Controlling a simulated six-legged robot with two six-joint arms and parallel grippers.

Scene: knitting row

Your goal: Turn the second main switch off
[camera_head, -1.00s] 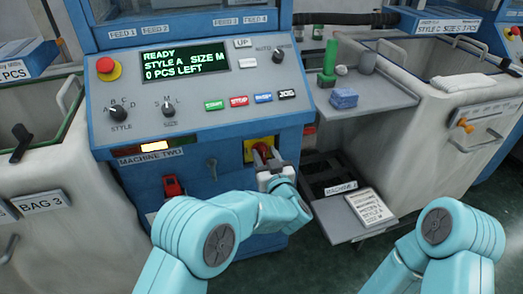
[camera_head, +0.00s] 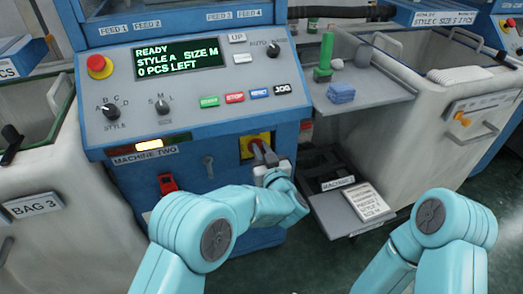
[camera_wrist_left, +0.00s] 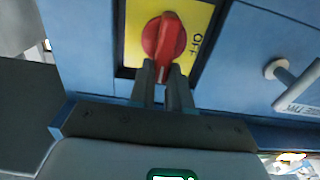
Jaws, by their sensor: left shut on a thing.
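The main switch is a red rotary knob (camera_head: 258,156) on a yellow plate (camera_head: 246,147), low on the front of the blue machine labelled MACHINE TWO. My left gripper (camera_head: 267,163) is at the knob. There the left fingers (camera_wrist_left: 163,80) are shut around the knob's near end, which carries a white mark. My right arm shows at the lower right, but its gripper is out of view.
The control panel (camera_head: 190,100) above the switch has a display reading READY, several buttons and a red emergency stop (camera_head: 99,66). A grey shelf (camera_head: 385,100) juts out at right.

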